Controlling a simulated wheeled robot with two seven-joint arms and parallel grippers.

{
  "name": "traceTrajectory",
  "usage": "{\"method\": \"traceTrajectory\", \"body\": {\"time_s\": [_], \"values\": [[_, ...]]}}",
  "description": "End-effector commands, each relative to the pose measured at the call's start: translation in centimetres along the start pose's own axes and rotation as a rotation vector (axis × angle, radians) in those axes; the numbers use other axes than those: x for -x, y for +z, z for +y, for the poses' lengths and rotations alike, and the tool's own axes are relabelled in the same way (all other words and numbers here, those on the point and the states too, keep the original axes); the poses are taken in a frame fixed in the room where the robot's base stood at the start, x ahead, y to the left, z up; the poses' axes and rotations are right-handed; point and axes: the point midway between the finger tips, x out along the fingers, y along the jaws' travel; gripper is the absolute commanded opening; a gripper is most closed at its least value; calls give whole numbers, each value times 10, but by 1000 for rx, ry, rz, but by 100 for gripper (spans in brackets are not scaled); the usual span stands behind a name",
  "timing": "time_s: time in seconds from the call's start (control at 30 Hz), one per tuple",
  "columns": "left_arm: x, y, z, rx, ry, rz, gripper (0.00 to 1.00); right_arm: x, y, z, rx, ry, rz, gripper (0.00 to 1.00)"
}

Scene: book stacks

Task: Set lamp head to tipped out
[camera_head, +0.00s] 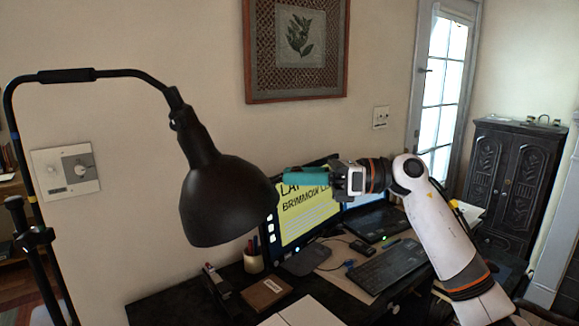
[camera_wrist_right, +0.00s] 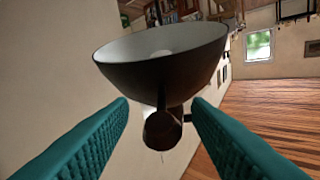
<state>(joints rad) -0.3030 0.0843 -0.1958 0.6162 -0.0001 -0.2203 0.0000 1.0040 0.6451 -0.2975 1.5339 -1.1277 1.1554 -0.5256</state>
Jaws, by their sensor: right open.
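The black lamp head (camera_head: 227,197) hangs from a curved black arm (camera_head: 65,76) at the left of the head view, its bell opening facing down and slightly right. In the right wrist view the lamp head (camera_wrist_right: 165,70) is straight ahead, its pale inside and bulb showing, with its narrow neck (camera_wrist_right: 163,128) between the finger lines. My right gripper (camera_head: 290,176) has teal fingers that reach toward the lamp head's right side. Its fingers (camera_wrist_right: 160,128) are spread and empty. Whether they touch the lamp cannot be told. My left gripper is not in view.
A dark desk below holds a monitor (camera_head: 302,207), a keyboard (camera_head: 388,267), a pen cup (camera_head: 253,260) and a brown box (camera_head: 266,292). A wall panel (camera_head: 65,168) and framed picture (camera_head: 296,48) are behind. The air right of the lamp above the desk holds my right arm.

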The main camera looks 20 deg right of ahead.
Motion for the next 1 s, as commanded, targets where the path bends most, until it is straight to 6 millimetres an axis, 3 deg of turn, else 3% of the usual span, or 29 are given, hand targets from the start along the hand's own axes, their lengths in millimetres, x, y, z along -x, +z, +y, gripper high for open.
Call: {"method": "traceTrajectory", "body": {"time_s": [0.2, 0.5, 0.77, 1.0], "values": [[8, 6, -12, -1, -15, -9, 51, -19, 0, 0, -1, -1, 0, 44], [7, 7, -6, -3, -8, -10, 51, -20, 1, 0, -1, 0, 0, 44], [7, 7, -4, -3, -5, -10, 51, -20, 1, 0, -1, 0, 0, 2], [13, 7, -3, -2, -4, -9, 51, -18, -6, -1, 3, 3, -15, 0]]}}
